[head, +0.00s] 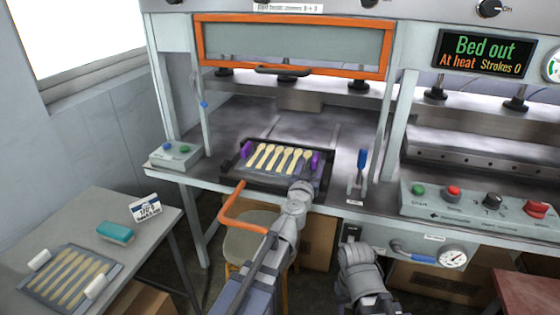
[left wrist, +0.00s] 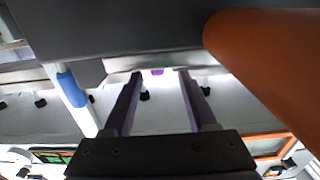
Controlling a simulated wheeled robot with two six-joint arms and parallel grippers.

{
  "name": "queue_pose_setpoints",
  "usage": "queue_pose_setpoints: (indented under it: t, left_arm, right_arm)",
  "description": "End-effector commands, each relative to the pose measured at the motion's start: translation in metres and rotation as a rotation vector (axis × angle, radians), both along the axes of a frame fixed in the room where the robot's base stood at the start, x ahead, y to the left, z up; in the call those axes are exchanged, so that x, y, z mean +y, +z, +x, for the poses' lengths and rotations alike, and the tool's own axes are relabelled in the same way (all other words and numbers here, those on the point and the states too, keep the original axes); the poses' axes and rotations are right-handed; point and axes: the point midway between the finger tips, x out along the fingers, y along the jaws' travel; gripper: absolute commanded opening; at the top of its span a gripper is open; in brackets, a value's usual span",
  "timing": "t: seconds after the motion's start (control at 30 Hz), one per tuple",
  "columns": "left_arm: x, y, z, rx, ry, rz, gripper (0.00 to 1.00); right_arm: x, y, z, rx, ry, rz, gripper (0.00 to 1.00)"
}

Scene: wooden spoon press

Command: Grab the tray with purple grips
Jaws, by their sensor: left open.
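The dark tray with purple grips (head: 283,176) lies on the press bed in the head view, holding several pale wooden spoons. One purple grip (head: 246,150) is at its left end, the other (head: 316,160) at its right end. My left gripper (head: 304,184) is at the tray's front right, close to the right grip; its fingers are hard to make out there. In the left wrist view its two fingers (left wrist: 159,74) are apart with nothing held. A small purple patch (left wrist: 157,72) shows between and beyond their tips. No fingers of my right gripper show.
An orange bar handle (head: 240,215) sticks out in front of the bed, left of my left arm. The orange-framed guard (head: 292,75) is above. A blue-handled lever (head: 362,160) stands right of the tray. Another spoon tray with white grips (head: 68,278) lies on the side table.

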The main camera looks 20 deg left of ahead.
Motion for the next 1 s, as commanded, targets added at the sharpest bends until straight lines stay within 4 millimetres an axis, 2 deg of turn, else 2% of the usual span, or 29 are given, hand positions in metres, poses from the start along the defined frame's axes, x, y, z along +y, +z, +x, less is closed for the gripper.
queue_pose_setpoints:
  t: [0.03, 0.2, 0.47, 1.0]
  left_arm:
    - [-0.002, -0.001, 0.011, 0.0, 0.0, 0.0, 0.57]
    - [-0.004, -0.001, 0.036, 0.0, 0.0, 0.0, 0.57]
    - [-0.004, -0.001, 0.038, 0.0, -0.001, 0.0, 0.57]
    - [-0.004, -0.001, 0.038, 0.0, -0.001, 0.0, 0.0]
  right_arm:
    - [0.0, -0.001, 0.0, 0.0, 0.0, 0.0, 0.5]
    - [0.0, -0.001, 0.0, 0.0, 0.0, 0.0, 0.5]
    - [0.0, -0.001, 0.0, 0.0, 0.0, 0.0, 0.5]
    - [0.0, -0.001, 0.0, 0.0, 0.0, 0.0, 0.5]
